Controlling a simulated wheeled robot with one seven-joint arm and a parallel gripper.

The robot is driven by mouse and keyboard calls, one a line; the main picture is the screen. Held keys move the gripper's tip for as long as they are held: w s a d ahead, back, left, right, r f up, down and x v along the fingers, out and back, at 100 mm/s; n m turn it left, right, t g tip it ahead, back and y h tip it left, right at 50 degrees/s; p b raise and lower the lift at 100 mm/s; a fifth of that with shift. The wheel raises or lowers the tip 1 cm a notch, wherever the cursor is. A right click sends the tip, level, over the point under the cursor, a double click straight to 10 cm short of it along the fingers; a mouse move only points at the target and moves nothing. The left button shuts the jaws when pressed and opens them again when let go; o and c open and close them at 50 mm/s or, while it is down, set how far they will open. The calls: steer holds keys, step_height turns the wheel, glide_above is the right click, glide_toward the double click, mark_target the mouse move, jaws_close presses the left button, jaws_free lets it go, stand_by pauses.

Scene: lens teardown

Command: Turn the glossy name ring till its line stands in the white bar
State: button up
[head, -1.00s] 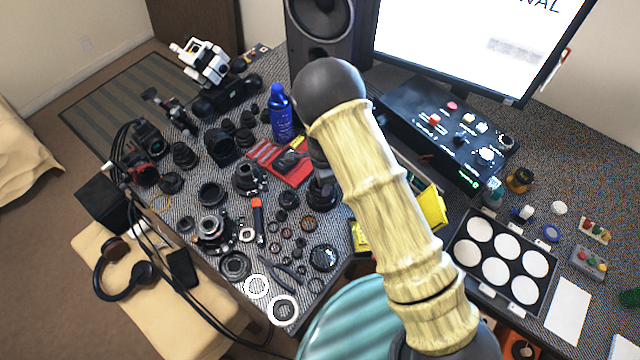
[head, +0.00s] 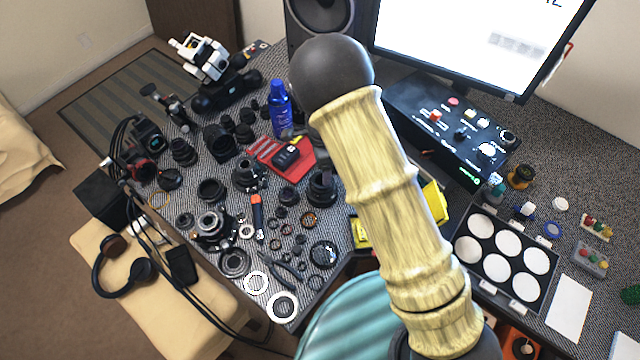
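I cannot pick out the glossy name ring, its line or the white bar with certainty. A dark lens barrel (head: 322,186) stands upright by the left edge of my arm, partly hidden by it. Another open dark lens part (head: 248,175) stands to its left. My yellow ribbed arm (head: 375,185) covers the middle of the view.
Several lens barrels and small rings crowd the patterned bench. A blue bottle (head: 281,110) stands behind the red tray. An orange-handled tool (head: 257,212) and pliers (head: 288,270) lie in front. A black control box (head: 450,130) and a case with white discs (head: 503,255) are at right.

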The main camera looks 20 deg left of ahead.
step_height(320, 180, up, 11)
steer(key=b, duration=0.1)
steer(key=shift+f, duration=0.15)
stand_by(0.4)
steer(key=s+d+r+n+t, duration=0.1)
steer(key=s+d+n, duration=0.3)
steer(key=d, duration=0.5)
steer(key=s+d+r+n, duration=0.3)
steer(key=s+d+n, duration=0.1)
steer(key=d, duration=0.6)
steer(key=s+d+r+n+t, duration=0.1)
steer(key=s+d+r+n, duration=0.2)
steer(key=d, duration=0.7)
steer(key=shift+s+d+n+t, duration=0.15)
steer(key=shift+s+n+t, duration=0.15)
steer(key=shift+s+n, duration=0.45)
steer(key=shift+s, duration=0.1)
